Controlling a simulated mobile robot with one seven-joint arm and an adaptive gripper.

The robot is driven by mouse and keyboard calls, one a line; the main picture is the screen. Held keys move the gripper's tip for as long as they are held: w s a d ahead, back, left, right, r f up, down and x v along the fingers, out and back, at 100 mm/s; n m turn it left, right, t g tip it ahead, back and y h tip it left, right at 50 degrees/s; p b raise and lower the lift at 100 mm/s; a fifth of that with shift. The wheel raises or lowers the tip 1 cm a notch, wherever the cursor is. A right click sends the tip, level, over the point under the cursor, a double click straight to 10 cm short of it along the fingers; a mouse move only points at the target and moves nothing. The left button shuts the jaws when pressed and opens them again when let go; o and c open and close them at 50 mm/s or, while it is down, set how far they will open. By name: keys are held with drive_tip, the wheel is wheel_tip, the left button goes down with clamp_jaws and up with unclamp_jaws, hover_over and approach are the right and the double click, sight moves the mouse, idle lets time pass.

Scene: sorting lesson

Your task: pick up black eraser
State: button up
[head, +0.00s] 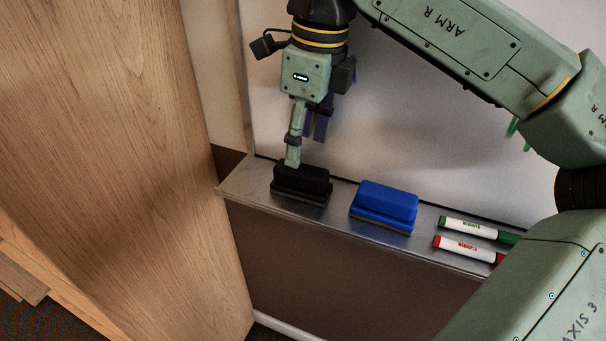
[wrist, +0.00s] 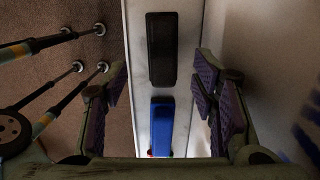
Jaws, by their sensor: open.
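The black eraser (head: 301,184) lies on the left part of a metal ledge under a whiteboard in the head view. In the wrist view the black eraser (wrist: 161,50) is at the top middle, between the lines of the two fingers and ahead of them. My gripper (head: 305,150) points down over the black eraser, and one finger overlaps its top edge in the head view. My gripper (wrist: 160,98) is open and empty, with a purple-padded finger on each side of the ledge in the wrist view. I cannot tell whether a finger touches the eraser.
A blue eraser (head: 384,206) lies right of the black one on the ledge (head: 335,217). Green-capped (head: 475,230) and red-capped (head: 465,248) markers lie farther right. The whiteboard (head: 430,140) stands behind. A wooden panel (head: 130,130) rises at the left.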

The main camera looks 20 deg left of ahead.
sight(302, 168)
drive_tip(key=f, duration=0.2)
drive_tip(key=f+p, duration=0.1)
drive_tip(key=f, duration=0.1)
drive_tip(key=f+p, duration=0.1)
drive_tip(key=shift+w+a+f, duration=0.2)
drive_tip(key=shift+a+f, duration=0.1)
drive_tip(key=shift+f, duration=0.55)
drive_tip(key=shift+f+b, duration=0.2)
drive_tip(key=shift+b, duration=0.2)
drive_tip(key=shift+c, duration=0.5)
drive_tip(key=c, duration=1)
